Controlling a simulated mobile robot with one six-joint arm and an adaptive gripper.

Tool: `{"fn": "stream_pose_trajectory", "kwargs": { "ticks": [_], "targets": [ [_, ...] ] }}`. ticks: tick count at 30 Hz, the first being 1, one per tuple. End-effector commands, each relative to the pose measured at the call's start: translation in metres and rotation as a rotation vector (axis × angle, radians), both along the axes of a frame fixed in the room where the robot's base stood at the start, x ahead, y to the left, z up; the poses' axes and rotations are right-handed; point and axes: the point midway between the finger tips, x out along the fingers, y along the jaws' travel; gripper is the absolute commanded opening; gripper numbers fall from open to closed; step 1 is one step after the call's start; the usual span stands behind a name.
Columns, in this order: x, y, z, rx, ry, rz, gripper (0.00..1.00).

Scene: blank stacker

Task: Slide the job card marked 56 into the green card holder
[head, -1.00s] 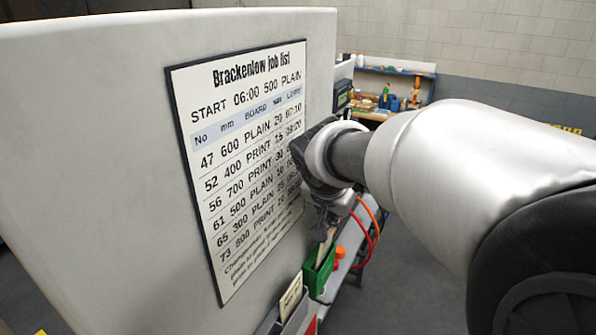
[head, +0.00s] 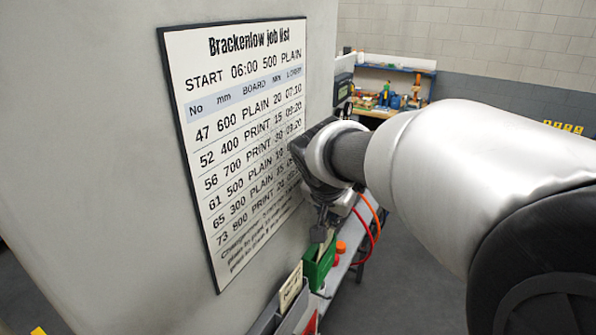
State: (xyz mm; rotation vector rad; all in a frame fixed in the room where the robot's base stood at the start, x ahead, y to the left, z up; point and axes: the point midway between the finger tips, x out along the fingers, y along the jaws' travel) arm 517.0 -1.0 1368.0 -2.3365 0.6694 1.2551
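The green card holder (head: 317,272) is low in the centre of the head view, beside the board's lower right edge. A pale card (head: 325,245) stands up at the green holder, its lower part hidden by the holder. Its number cannot be read, so I cannot tell if it is card 56. My gripper (head: 322,228) points down just above the holder, at the top of this card. The fingers are small and dark, and I cannot tell whether they grip the card or stand apart from it.
The pale panel with the Brackenlow job list (head: 245,150) stands close to the left of my gripper. A grey holder (head: 268,320) with a cream card (head: 291,287) sits in front of the green one. Red and orange hoses (head: 372,235) hang to the right. A workbench (head: 385,105) stands behind.

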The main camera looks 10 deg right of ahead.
Motion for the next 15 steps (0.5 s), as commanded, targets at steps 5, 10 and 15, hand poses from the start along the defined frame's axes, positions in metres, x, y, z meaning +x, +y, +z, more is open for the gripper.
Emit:
{"fn": "stream_pose_trajectory", "kwargs": {
  "ticks": [5,10,15],
  "targets": [
    [0.0001,0.0,-0.0004,0.0,0.0,0.0,0.0],
    [0.0001,0.0,-0.0003,0.0,0.0,0.0,0.08],
    [0.0001,0.0,-0.0003,0.0,0.0,0.0,0.19]
  ]
}}
